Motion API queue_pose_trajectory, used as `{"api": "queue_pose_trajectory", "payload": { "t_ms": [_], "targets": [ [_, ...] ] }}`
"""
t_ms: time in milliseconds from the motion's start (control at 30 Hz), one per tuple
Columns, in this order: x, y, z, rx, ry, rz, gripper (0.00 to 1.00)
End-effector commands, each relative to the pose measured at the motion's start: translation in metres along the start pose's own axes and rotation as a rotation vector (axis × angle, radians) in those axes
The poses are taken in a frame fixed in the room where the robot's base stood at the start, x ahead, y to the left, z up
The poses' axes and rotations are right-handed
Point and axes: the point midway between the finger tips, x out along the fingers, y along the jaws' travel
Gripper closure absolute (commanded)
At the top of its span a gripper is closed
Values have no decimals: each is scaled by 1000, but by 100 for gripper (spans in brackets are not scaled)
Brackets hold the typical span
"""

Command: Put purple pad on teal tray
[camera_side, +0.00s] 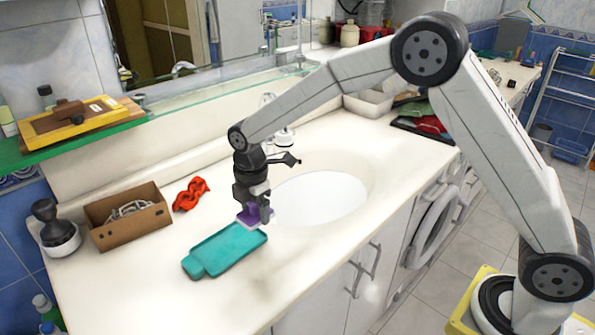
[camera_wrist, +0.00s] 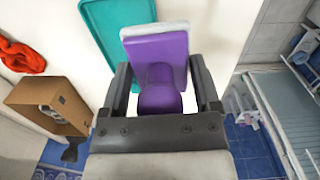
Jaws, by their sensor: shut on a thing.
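The purple pad (camera_side: 249,217) is held between the fingers of my gripper (camera_side: 256,211), beside the sink. In the wrist view the purple pad (camera_wrist: 158,62) has a pale edge and a rounded purple part between the two fingers of my gripper (camera_wrist: 162,92). The teal tray (camera_side: 226,248) lies on the white counter, just below and left of the pad in the side view. In the wrist view the teal tray (camera_wrist: 100,28) is partly hidden behind the pad. I cannot tell the exact height of the pad above the counter or tray.
A cardboard box (camera_side: 128,215) with a coiled pale item and a red-orange object (camera_side: 191,194) stand left of my gripper. A dark-handled item (camera_side: 57,229) is at the far left. The sink basin (camera_side: 318,198) is to the right. The counter in front of the box is clear.

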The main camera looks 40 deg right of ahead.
Motion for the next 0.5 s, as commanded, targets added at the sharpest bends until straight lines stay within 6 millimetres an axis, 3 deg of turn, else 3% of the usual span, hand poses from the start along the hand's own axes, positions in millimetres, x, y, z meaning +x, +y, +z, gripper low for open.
{"api": "queue_pose_trajectory", "payload": {
  "t_ms": [500],
  "targets": [
    [49,45,-7,0,0,-1,67]
  ]
}}
